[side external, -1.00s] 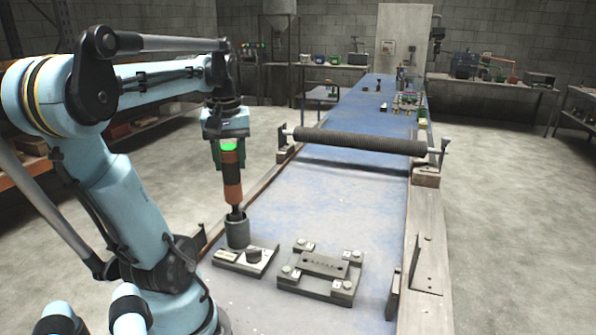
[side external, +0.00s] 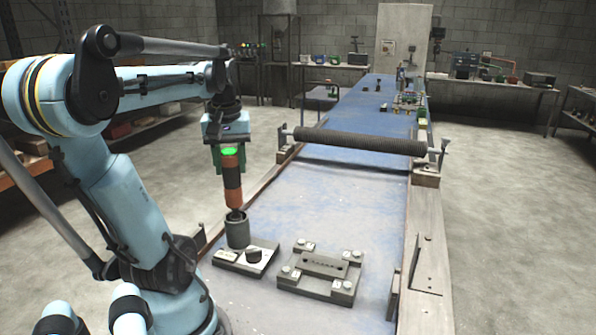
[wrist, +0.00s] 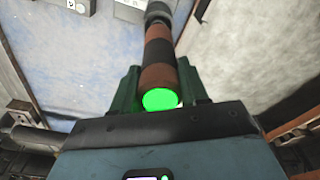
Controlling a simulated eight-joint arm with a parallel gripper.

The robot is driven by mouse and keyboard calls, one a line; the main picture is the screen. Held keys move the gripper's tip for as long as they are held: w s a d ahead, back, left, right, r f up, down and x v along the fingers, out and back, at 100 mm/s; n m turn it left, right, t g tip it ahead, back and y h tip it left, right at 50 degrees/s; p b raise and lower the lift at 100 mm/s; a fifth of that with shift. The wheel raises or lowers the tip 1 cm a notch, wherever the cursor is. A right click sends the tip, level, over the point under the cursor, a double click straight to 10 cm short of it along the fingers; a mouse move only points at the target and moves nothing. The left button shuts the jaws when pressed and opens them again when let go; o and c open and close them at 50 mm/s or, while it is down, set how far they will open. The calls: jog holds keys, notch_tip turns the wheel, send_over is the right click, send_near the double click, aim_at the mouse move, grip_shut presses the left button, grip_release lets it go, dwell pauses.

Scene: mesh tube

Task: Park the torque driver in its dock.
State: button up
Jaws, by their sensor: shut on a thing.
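The torque driver (side external: 232,180) is an orange-brown and black cylinder with a glowing green top. It stands about upright over the dock, a grey cup (side external: 237,232) on a plate at the near left of the blue table. The driver's lower tip is at or just inside the cup's mouth; how deep I cannot tell. My gripper (side external: 230,158) has green fingers and is shut on the driver's upper end. In the wrist view the driver (wrist: 160,62) runs away from the green fingers (wrist: 160,95), and its far end meets the dark cup (wrist: 158,12).
A short dark knob (side external: 254,254) stands on the dock's plate, right of the cup. A grey block fixture (side external: 322,268) with bolted corners lies to the right. A dark mesh roller (side external: 360,141) spans the table behind. Bare blue table lies between.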

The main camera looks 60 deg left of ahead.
aim_at(232, 182)
jog(key=shift+f, duration=2.6)
dwell(2.6)
jog(key=o, duration=1.2)
jog(key=shift+o, duration=0.2)
jog(key=shift+r, duration=0.1)
jog(key=r, duration=0.4)
jog(key=d+r, duration=0.1)
jog(key=r, duration=0.6)
jog(key=shift+s+d+r, duration=0.1)
jog(key=shift+d+r, duration=0.05)
jog(key=shift+r, duration=0.15)
jog(key=w+d+f+m+t, duration=0.2)
jog(key=w+d+f+m, duration=0.2)
jog(key=d, duration=0.4)
jog(key=w+d+f+m+t, duration=0.2)
jog(key=w+d+f+m, duration=0.2)
jog(key=d+m, duration=0.2)
jog(key=w+d+f+m+t+h, duration=0.1)
jog(key=w+d+f+m, duration=0.3)
jog(key=d, duration=0.6)
jog(key=shift+w+m+t, duration=0.45)
jog(key=shift+m+t, duration=0.05)
jog(key=shift+t, duration=0.4)
